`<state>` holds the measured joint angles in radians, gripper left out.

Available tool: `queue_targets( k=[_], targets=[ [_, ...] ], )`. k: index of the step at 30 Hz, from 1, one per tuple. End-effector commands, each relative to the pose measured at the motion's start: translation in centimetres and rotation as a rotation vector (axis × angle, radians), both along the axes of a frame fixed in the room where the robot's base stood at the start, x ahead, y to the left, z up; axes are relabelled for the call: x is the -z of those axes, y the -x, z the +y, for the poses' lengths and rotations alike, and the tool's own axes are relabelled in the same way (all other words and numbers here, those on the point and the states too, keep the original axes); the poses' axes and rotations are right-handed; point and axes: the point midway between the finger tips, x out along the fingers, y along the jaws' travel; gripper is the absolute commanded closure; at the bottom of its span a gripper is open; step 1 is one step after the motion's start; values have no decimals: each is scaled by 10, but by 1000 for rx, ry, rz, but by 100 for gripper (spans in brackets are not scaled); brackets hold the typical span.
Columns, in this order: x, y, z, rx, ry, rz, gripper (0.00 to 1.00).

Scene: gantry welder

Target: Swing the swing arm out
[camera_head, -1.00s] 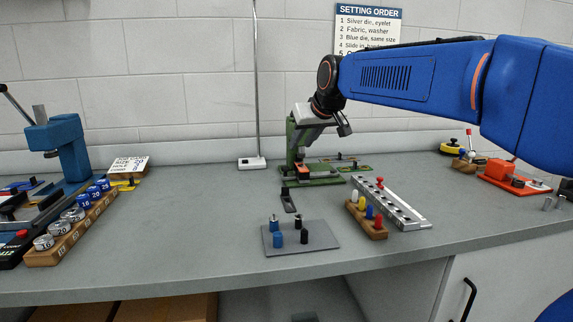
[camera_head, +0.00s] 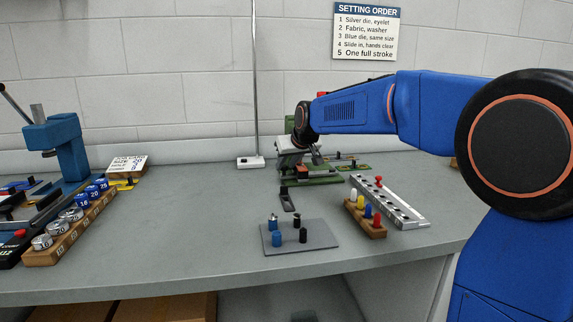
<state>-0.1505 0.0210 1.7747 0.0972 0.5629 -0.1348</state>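A small green machine (camera_head: 325,180) stands at the back middle of the bench, with a green upright behind my wrist and a flat green base. My gripper (camera_head: 317,158) is in front of the upright, just above the base. It is small and dark here, and I cannot tell whether its fingers are open or touching anything. My wrist hides most of the machine's upper part. I cannot make out a swing arm as a separate part.
A grey plate (camera_head: 325,240) with blue and black pegs lies in front. A silver rail (camera_head: 408,212) and a wooden block (camera_head: 352,207) with coloured pegs lie to the right. A blue press (camera_head: 68,150) stands left.

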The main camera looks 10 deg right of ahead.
Motion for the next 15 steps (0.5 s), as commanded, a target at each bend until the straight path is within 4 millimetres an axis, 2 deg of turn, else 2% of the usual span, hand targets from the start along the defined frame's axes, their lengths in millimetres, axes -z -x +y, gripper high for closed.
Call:
queue_targets(
  k=[9,11,13,15],
  targets=[
    [2,-2,1,0,0,0,71],
    [2,-2,1,0,0,0,83],
    [2,-2,0,0,0,0,100],
    [2,-2,0,0,0,0,100]
  ],
)
